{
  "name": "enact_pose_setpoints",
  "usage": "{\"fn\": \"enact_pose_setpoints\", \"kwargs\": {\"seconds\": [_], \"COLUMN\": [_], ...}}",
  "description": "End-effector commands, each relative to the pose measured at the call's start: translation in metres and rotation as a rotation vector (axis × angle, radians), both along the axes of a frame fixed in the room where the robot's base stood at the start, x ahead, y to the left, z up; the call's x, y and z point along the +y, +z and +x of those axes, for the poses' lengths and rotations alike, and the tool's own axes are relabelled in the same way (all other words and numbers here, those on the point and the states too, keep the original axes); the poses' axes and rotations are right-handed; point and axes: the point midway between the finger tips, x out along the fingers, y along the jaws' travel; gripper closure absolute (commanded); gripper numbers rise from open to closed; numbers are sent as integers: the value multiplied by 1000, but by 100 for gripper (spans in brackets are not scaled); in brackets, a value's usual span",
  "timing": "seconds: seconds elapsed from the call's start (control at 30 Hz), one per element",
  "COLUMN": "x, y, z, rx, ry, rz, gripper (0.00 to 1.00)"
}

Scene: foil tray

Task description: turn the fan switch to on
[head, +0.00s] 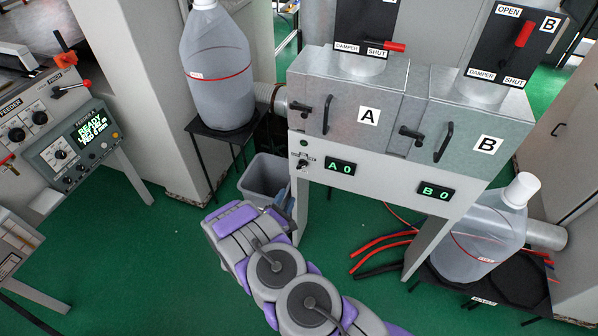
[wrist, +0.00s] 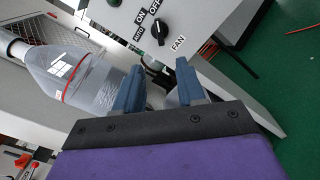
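The fan switch is a small black rotary knob (wrist: 160,27) on a pale panel, with the labels ON, OFF and FAN around it in the wrist view. In the head view the knob (head: 302,163) sits on the left of the cabinet's front, below door A. Which label it points at is hard to tell. My gripper (wrist: 160,75) has two blue fingers, spread apart with nothing between them. The knob lies beyond the fingertips, apart from them. In the head view the fingers (head: 284,201) show partly, below the knob.
The cabinet (head: 385,157) has doors A and B and green displays. A grey bin (head: 263,177) stands close to my gripper on the left. Large plastic jugs stand left (head: 217,75) and right (head: 482,238). Green floor (head: 160,270) is open at left.

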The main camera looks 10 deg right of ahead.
Motion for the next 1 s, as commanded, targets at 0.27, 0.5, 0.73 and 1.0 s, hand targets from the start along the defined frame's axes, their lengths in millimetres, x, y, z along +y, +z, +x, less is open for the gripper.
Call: {"fn": "enact_pose_setpoints", "kwargs": {"seconds": [0.27, 0.5, 0.73, 1.0], "x": [-29, -51, -65, -70], "y": [-1, -1, -1, 1], "z": [49, 90, 117, 127], "rx": [-4, -5, -1, -3], "ry": [-6, -4, -1, -1], "rz": [5, 3, 3, 1], "gripper": [61, 61, 61, 61]}}
